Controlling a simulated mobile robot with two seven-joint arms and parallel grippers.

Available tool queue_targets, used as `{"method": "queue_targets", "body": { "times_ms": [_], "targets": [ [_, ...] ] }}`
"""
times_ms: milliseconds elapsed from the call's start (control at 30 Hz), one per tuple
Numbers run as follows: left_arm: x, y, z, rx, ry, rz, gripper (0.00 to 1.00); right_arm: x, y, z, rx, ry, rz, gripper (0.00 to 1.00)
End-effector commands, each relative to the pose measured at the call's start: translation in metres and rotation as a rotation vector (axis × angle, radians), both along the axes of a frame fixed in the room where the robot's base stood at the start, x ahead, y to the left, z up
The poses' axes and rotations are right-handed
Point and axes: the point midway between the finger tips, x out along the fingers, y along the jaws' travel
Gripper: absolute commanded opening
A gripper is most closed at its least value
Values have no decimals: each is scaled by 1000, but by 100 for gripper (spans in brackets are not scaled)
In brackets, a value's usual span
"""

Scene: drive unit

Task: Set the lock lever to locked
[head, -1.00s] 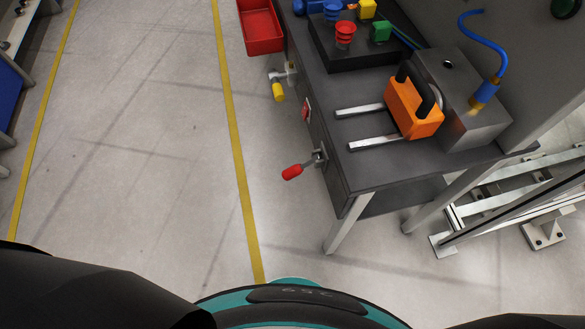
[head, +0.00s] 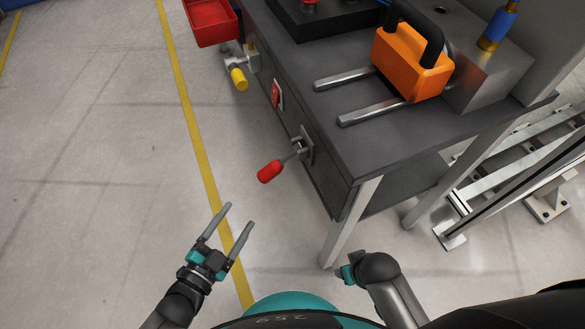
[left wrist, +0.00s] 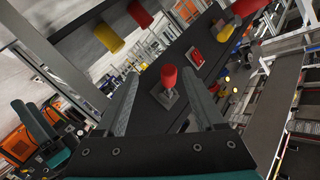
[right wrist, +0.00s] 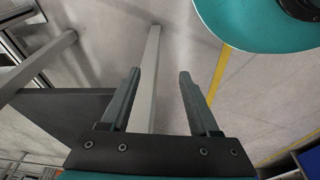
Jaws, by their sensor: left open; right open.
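A lever with a red grip (head: 270,171) sticks out from a bracket on the front side of the grey bench, its grip pointing down-left in the head view. A second lever with a yellow grip (head: 238,78) is farther along the same side. I cannot tell which positions they are set to. My left gripper (head: 239,214) is open and empty, short of the red grip and apart from it. In the left wrist view the red grip (left wrist: 169,77) shows between the fingers, beyond them. My right gripper (right wrist: 160,72) is open and empty; in the head view it is mostly hidden near the bench leg.
A red switch (head: 277,94) sits between the levers. On the bench (head: 400,135) are an orange block with a black handle (head: 412,62), metal bars and a grey box. A red bin (head: 210,22) is at the far end. Floor left of the bench is clear.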

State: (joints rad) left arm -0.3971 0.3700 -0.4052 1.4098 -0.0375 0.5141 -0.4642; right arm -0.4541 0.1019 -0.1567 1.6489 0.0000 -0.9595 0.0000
Motion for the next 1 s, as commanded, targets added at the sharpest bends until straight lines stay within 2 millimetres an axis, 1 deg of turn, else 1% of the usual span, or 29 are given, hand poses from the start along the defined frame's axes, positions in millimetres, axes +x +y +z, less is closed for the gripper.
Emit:
{"method": "queue_targets", "body": {
  "times_ms": [33, 100, 200, 367, 567, 800, 1000],
  "targets": [
    [0, -6, 2, -5, -55, -27, 70, 4, 0, -4, 1, -8, -1, 62],
    [0, -13, 14, -14, -114, -53, 70, 8, 1, 1, 1, -14, -2, 62],
    [0, -19, 25, -21, -164, -76, 70, 10, 1, 5, 2, -17, -2, 62],
    [6, -25, 30, -24, -184, -82, 70, 14, 2, 12, 2, -25, -3, 62],
    [32, -42, 30, -26, -185, -81, 70, 22, 3, 26, 7, -52, -4, 62],
    [68, -65, 29, -25, -183, -81, 70, 32, 4, 52, 12, -90, -5, 62],
    [93, -83, 29, -25, -182, -80, 70, 36, 5, 74, 17, -123, -7, 62]
  ]
}}
